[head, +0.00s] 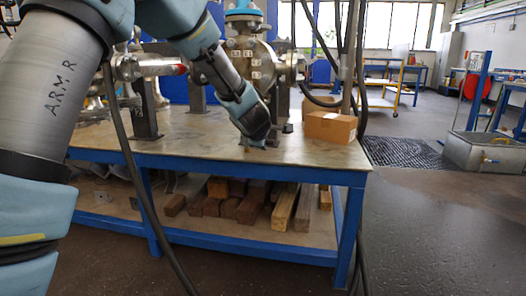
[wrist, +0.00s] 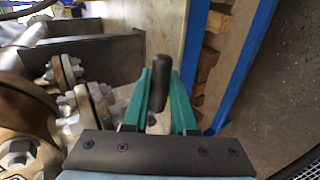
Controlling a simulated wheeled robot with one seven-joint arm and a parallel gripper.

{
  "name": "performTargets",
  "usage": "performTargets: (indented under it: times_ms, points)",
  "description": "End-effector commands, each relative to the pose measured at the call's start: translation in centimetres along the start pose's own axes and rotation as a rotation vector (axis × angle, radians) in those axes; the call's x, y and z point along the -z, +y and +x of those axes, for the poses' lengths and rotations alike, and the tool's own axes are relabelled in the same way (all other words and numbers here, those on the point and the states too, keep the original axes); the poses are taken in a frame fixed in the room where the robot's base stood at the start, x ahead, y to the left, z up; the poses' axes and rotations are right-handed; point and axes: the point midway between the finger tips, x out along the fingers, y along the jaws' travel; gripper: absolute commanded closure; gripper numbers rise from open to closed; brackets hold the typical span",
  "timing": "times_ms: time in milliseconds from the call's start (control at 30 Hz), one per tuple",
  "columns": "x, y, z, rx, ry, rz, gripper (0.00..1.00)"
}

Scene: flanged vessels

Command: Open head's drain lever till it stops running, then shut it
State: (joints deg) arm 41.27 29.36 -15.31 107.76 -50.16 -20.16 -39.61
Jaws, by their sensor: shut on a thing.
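The flanged metal vessel (head: 243,48) with a blue top stands on the workbench, partly hidden behind my arm. My gripper (head: 258,138) is low in front of it, just above the bench top. In the wrist view its two green fingers (wrist: 159,95) are shut on a black lever handle (wrist: 159,72), which sticks out beyond the fingertips. The base of the lever is mostly hidden between the fingers. Bolted flanges (wrist: 68,75) are close on the left in the wrist view. The drain's outlet and any running liquid cannot be made out.
The workbench (head: 310,155) has blue legs and a lower shelf of timber (head: 285,207). A cardboard box (head: 330,127) stands right of my gripper. Dark cables hang near the box. A metal tank (head: 490,153) stands on the floor at right. The floor in front is clear.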

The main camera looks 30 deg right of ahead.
Motion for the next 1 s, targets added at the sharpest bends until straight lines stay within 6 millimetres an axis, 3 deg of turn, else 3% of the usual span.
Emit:
performTargets:
  times_ms: [667, 700, 933, 1000]
  points:
    - [0.12, 0.41, -0.22, -0.001, -0.034, -0.054, 1.0]
    - [0.12, 0.42, -0.22, -0.001, -0.033, -0.054, 0.73]
    - [0.08, 0.4, -0.22, -0.001, -0.034, -0.053, 0.47]
    - [0.07, 0.39, -0.22, 0.0, -0.034, -0.053, 0.44]
